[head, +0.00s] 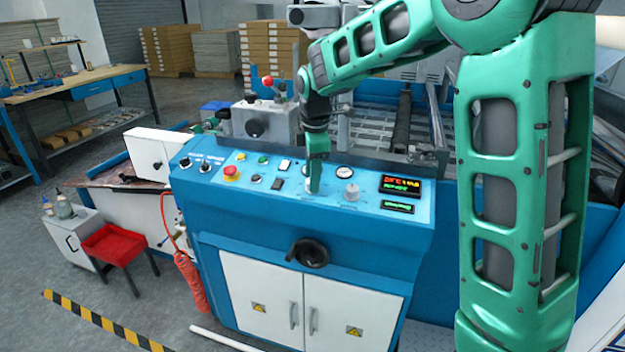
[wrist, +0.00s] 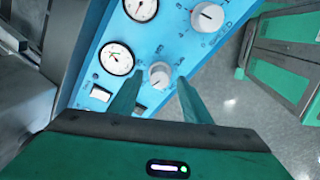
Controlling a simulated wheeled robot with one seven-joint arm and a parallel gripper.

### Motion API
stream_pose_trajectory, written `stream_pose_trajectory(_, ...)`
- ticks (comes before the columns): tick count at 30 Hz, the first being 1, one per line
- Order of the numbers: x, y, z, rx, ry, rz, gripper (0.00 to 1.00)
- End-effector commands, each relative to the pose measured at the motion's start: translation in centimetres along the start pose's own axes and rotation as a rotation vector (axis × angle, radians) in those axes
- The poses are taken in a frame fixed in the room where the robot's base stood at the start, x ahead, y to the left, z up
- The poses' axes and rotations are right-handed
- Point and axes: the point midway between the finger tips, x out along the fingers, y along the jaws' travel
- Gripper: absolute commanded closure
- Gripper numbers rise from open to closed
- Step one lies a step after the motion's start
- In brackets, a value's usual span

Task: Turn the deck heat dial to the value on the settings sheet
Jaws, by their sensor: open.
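A white round dial (wrist: 159,74) with a pointer mark sits between the two fingers of my gripper (wrist: 159,80) in the wrist view. My gripper is open, its fingers on either side of this dial; contact cannot be told. In the head view my gripper (head: 314,184) points down at the panel and mostly hides that dial. A second white dial (wrist: 207,17) stands clear of the fingers, and it also shows in the head view (head: 351,192). I cannot make out a settings sheet.
The blue control panel (head: 405,228) carries a red emergency button (head: 231,173), small switches, gauges (wrist: 117,58) and a lit display (head: 401,187). A black handwheel (head: 308,253) sticks out below. Rollers and a metal frame lie behind the panel.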

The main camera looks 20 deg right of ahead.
Motion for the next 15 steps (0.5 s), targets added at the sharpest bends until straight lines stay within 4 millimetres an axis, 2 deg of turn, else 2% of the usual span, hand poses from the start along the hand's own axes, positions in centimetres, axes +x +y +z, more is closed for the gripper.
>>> stream_pose_trajectory(6,1.5,0.0,0.0,0.001,0.0,0.0,0.56)
stream_pose_trajectory(14,1.6,0.0,0.0,0.001,0.0,0.0,0.56)
stream_pose_trajectory(15,1.6,0.0,0.0,0.001,0.0,0.0,0.58)
